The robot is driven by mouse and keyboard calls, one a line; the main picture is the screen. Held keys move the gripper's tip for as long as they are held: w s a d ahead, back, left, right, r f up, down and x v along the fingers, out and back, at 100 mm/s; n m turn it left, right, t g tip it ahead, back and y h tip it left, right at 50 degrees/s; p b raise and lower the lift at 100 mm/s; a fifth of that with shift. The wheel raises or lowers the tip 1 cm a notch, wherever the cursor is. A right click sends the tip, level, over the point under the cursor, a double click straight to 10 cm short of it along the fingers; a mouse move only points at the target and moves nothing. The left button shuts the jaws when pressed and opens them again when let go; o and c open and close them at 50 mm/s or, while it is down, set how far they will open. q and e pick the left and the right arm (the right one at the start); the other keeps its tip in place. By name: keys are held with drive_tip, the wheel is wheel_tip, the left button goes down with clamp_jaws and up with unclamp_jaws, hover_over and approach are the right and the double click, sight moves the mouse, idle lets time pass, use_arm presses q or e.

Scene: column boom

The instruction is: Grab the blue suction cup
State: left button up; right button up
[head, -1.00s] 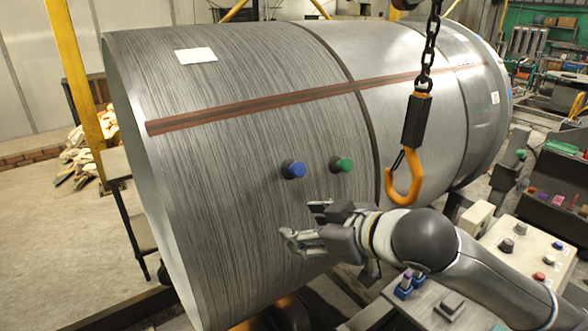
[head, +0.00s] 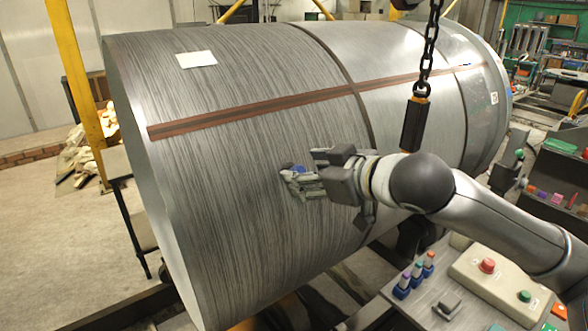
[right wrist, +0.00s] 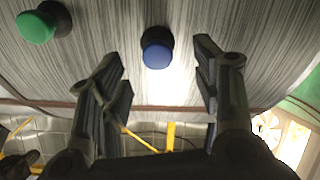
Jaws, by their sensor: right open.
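The blue suction cup (head: 299,168) sits on the side of the big grey cylinder (head: 240,130). It is partly hidden by my right gripper (head: 304,171) in the head view. In the right wrist view the blue cup (right wrist: 157,54) shows with its dark base between the two spread fingers, near the level of their tips, with space on both sides. My right gripper is open and empty. The green suction cup (right wrist: 37,26) shows at the upper left of the right wrist view and is hidden in the head view. My left gripper is not in view.
A chain with a dark hook block (head: 413,124) hangs close by my right arm; its hook is hidden behind the arm. A control panel (head: 470,268) with buttons stands below the arm. A yellow post (head: 75,75) stands at the left.

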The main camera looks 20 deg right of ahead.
drive_tip(key=p+x, duration=0.1)
drive_tip(key=x, duration=0.2)
drive_tip(key=shift+w+f+p, duration=0.2)
drive_tip(key=shift+w+p, duration=0.05)
drive_tip(key=shift+p, duration=0.05)
drive_tip(key=shift+w+a+f, duration=0.1)
drive_tip(key=shift+w+f, duration=0.2)
drive_tip(key=shift+w, duration=0.15)
drive_tip(key=shift+s, duration=0.1)
drive_tip(key=shift+c, duration=1.1)
drive_tip(key=c, duration=0.7)
drive_tip(key=shift+c, duration=0.6)
drive_tip(key=shift+r, duration=0.15)
